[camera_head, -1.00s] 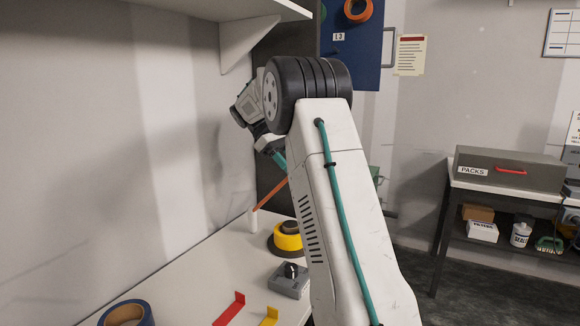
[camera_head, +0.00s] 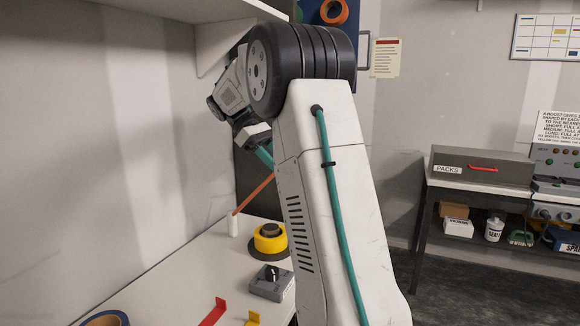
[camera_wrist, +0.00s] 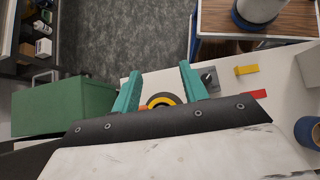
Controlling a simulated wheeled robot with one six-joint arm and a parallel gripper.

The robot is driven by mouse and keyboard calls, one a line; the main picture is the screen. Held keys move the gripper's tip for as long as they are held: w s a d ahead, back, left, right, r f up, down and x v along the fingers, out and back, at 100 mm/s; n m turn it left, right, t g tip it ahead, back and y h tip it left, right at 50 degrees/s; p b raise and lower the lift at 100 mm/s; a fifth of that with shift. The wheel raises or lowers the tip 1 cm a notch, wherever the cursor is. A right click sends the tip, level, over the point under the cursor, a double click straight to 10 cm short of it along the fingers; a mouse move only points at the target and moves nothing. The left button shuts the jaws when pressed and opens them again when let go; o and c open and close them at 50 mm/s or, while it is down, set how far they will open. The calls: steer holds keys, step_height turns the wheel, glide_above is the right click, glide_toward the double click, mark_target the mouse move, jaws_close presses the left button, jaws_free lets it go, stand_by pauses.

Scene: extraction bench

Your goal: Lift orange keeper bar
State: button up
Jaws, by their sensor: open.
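The orange keeper bar (camera_head: 254,194) shows in the head view as a thin slanted bar. Its lower end is at a white post (camera_head: 233,225) on the bench, and it rises to the right toward my arm, which hides its upper end. My gripper (camera_wrist: 160,72) is open, its two teal fingers apart in the wrist view. One teal finger also shows in the head view (camera_head: 264,156), near the bar's upper end. I cannot tell whether it touches the bar. A small orange piece (camera_wrist: 143,107) shows between the fingers in the wrist view, mostly hidden by the gripper body.
A wall and overhead shelf close in on the left. A green box (camera_wrist: 65,105) stands beside the bench.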

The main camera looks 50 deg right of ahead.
steer(key=s+a, duration=0.4)
steer(key=s, duration=0.4)
steer(key=shift+s+a+r, duration=0.2)
steer(key=shift+r, duration=0.25)
